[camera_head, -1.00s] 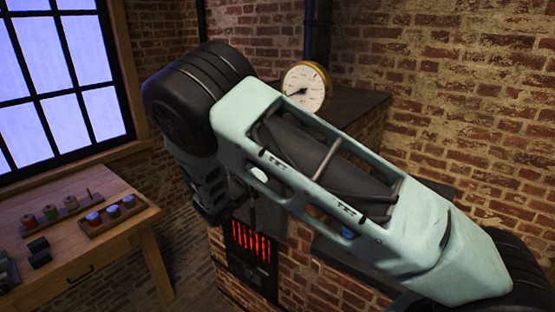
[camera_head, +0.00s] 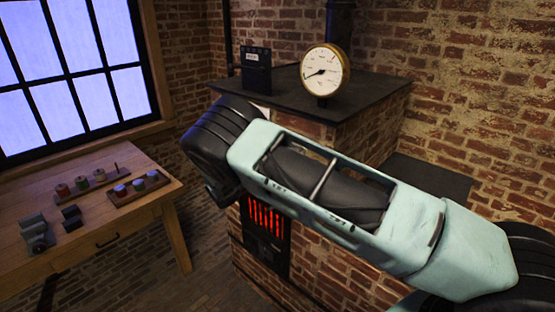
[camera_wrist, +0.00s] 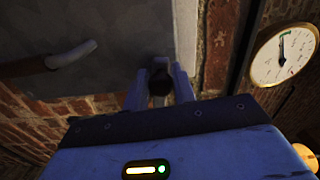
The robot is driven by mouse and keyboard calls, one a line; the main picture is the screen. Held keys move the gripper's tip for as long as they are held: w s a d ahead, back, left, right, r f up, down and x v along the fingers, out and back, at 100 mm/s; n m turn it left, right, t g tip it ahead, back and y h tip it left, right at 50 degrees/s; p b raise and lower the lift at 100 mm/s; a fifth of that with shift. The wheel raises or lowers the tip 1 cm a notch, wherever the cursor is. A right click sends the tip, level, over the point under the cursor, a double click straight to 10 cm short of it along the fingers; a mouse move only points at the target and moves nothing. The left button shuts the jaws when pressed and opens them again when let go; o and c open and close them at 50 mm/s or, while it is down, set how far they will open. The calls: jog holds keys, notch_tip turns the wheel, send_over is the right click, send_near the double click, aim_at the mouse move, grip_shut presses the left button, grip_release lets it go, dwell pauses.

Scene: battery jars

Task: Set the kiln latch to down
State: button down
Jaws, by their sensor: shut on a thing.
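The kiln is a brick block with a dark top (camera_head: 375,95) and a glowing red grate (camera_head: 265,218) in the head view. My arm covers part of its front there, and the latch is hidden. In the wrist view my gripper (camera_wrist: 159,88) is shut on a small dark knob-like piece (camera_wrist: 159,82), seemingly the latch's grip, in front of a grey plate (camera_wrist: 120,30). Most of this piece is hidden between the fingers, so its setting cannot be told. A curved handle (camera_wrist: 70,56) sticks out from the plate at left, apart from my gripper.
A round brass gauge (camera_head: 325,72) and a dark box (camera_head: 256,70) stand on the kiln top. The gauge also shows in the wrist view (camera_wrist: 283,54). A wooden table (camera_head: 130,225) at left holds a tray of jars (camera_head: 140,188) and small dark blocks.

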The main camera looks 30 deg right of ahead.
jog(key=shift+f+n, duration=0.8)
jog(key=shift+n, duration=0.1)
jog(key=shift+f, duration=0.1)
jog(key=c, duration=1.1)
grip_release()
jog(key=shift+a, duration=0.1)
jog(key=shift+c, duration=0.2)
jog(key=shift+a, duration=0.1)
jog(key=b+v, duration=0.7)
jog(key=v, duration=1)
